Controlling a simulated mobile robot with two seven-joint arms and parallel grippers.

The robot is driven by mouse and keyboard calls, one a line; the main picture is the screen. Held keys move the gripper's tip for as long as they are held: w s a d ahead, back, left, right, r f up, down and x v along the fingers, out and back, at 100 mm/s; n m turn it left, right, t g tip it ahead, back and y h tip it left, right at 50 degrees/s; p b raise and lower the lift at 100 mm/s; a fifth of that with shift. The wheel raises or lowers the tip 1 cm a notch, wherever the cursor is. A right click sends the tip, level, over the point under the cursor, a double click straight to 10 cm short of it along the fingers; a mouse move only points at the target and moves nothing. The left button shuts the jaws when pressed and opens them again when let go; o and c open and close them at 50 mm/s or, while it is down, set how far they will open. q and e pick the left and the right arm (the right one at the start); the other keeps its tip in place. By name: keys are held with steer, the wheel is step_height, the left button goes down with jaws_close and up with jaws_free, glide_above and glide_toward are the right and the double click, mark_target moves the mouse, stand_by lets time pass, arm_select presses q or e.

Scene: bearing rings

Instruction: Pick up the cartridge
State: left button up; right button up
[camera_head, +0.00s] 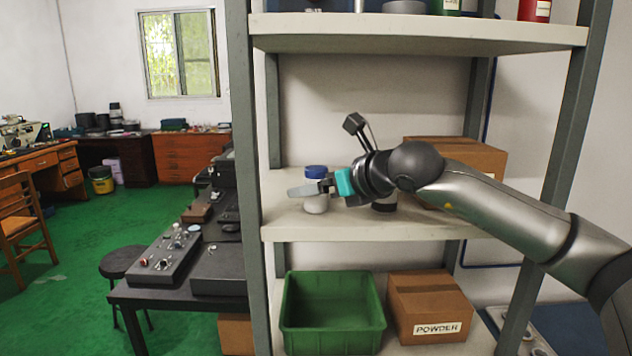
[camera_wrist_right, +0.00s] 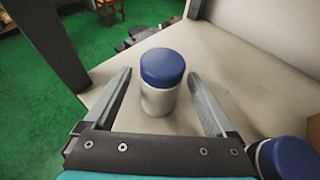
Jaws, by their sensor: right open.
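A small white cartridge with a blue lid (camera_head: 316,204) stands upright on the middle shelf, near its left end. In the right wrist view the cartridge (camera_wrist_right: 159,98) appears between the two fingers of my right gripper (camera_wrist_right: 160,76), with a gap on each side. My right gripper (camera_head: 308,188) is open, reaching in from the right at about the cartridge's height. In the head view one finger crosses in front of the cartridge, and the other is mostly hidden. My left gripper is not in view.
A second blue-lidded container (camera_wrist_right: 288,158) stands close by at the lower right of the wrist view. A cardboard box (camera_head: 470,155) is behind my arm on the middle shelf (camera_head: 350,229). A shelf post (camera_head: 243,150) rises at the left. Below are a green bin (camera_head: 333,335) and a POWDER box (camera_head: 428,300).

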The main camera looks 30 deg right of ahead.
steer(key=shift+w, duration=0.15)
steer(key=shift+c, duration=0.3)
jaws_close()
stand_by(0.4)
